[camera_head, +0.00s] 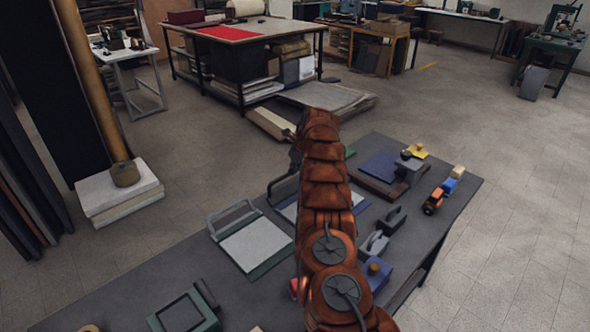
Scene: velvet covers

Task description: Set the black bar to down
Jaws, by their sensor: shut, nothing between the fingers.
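A black bar (281,182) shows just left of my arm on the dark table. It belongs to a flat device with a pale sheet and a blue edge (288,210). The bar seems to stand raised at the device's far side, but my arm hides its right part. My gripper (295,158) is small and dark in this view, close to the far end of the bar. It is shut and empty. I cannot tell whether it touches the bar.
A similar device with a grey bar (230,214) and white sheet (255,243) lies to the left. A green frame (184,311) is at the front. Blocks, a toy train (434,201) and a blue pad (383,166) lie right of my arm. The grey table (130,285) has free room at left.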

